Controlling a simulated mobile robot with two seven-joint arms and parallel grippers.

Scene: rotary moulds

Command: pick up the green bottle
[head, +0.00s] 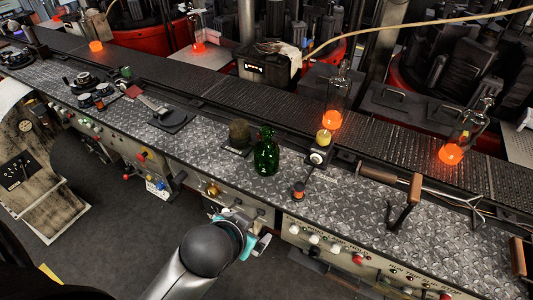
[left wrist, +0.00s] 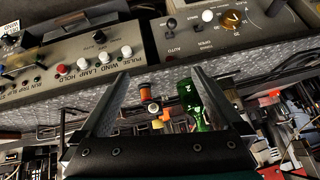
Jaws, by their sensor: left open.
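The green bottle (head: 266,155) stands upright on the diamond-plate ledge in the head view. My left gripper (head: 246,226) is in front of the ledge's front panel, nearer to me than the bottle and apart from it. In the left wrist view my left gripper (left wrist: 160,76) has its two fingers wide apart with nothing held between them. The green bottle (left wrist: 188,94) shows beyond the fingers, close to the right-hand one, which hides part of it. My right gripper is in neither view.
The diamond-plate ledge (head: 345,208) has a dark rounded object (head: 240,134) left of the bottle and an orange-and-black knob (head: 298,190) right of it. Behind runs a conveyor (head: 285,108) with glowing glassware (head: 332,118). A handled tool (head: 406,200) stands further right.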

